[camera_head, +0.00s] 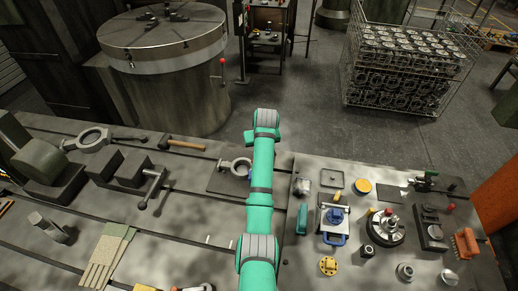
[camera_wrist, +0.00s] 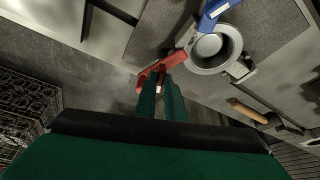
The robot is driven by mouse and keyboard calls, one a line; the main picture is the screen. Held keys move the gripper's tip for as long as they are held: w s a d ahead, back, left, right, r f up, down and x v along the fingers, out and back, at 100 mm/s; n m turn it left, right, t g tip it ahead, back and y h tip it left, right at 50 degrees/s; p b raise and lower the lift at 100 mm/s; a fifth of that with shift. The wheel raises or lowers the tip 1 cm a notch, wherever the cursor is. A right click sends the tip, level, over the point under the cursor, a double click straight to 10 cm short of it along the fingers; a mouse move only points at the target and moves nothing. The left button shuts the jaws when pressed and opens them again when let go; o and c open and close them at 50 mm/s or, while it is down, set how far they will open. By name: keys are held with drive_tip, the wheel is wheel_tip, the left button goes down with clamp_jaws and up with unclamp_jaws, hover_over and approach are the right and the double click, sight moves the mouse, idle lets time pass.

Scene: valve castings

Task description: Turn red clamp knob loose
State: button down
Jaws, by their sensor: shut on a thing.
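In the wrist view my gripper (camera_wrist: 160,88) has its green fingers closed on the red clamp knob (camera_wrist: 173,60). The red part reaches past the fingertips toward a grey valve casting ring (camera_wrist: 211,68), and the fingers hide some of it. A blue handle-like part (camera_wrist: 219,10) meets the ring from the other side. In the head view the ring (camera_head: 226,164) sits on a dark plate (camera_head: 219,184) just left of my arm. My arm seems to cover the red knob there, and my fingertips cannot be made out.
A hammer (camera_head: 184,145) lies left of the plate, near the bench's far edge. A vise-like block and handle (camera_head: 154,187) stand farther left. On the right bench (camera_head: 307,260) are several fixtures and a brush (camera_head: 465,243). A wire crate (camera_head: 398,88) of castings stands on the floor.

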drive_tip(key=n, duration=0.2)
drive_tip(key=n+y, duration=0.1)
drive_tip(key=n, duration=0.1)
drive_tip(key=n+g+y, duration=0.1)
drive_tip(key=n, duration=0.1)
drive_tip(key=shift+w+d, duration=0.15)
drive_tip(key=shift+d, duration=0.2)
drive_tip(key=n+g, duration=0.1)
drive_tip(key=n, duration=0.1)
drive_tip(key=n+y, duration=0.1)
drive_tip(key=n, duration=0.2)
drive_tip(key=shift+w+n+g, duration=0.2)
drive_tip(key=shift+n+g, duration=0.1)
drive_tip(key=shift+g, duration=0.1)
drive_tip(key=c, duration=1.8)
unclamp_jaws()
drive_tip(key=shift+c, duration=0.2)
drive_tip(key=v, duration=1.1)
drive_tip(key=shift+w+d+f, duration=0.1)
drive_tip(key=shift+d, duration=0.05)
